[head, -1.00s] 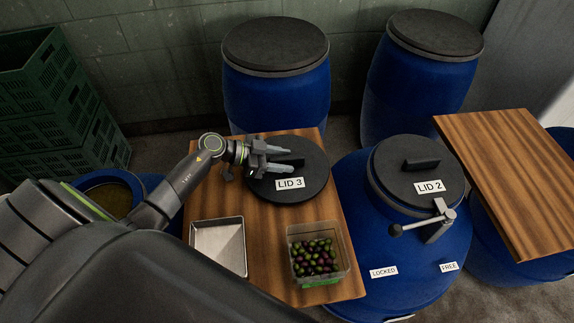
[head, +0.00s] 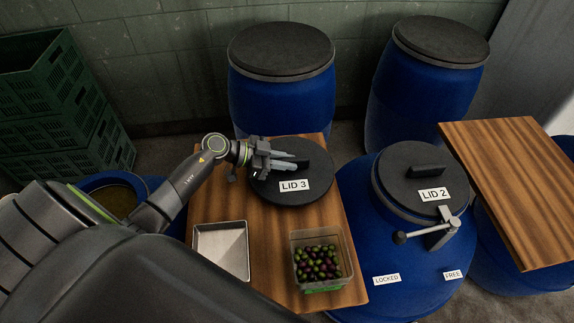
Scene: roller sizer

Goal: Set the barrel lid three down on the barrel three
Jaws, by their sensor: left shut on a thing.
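The round black lid marked LID 3 (head: 289,198) lies flat on a wooden board, with its bar handle on top. My left gripper (head: 287,161) reaches in from the left over the lid and is shut on its handle; the handle's right end shows past the fingertips. An open blue barrel (head: 115,200) with brownish contents stands at the left, partly hidden behind my left arm. No number shows on it; it is the only open barrel in view. My right gripper is not in view.
The wooden board (head: 266,228) also holds a metal tray (head: 222,250) and a tub of olives (head: 319,264). A blue barrel with LID 2 (head: 420,176) and a clamp lever stands right. Lidded barrels (head: 281,92) stand behind, green crates (head: 55,110) at far left.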

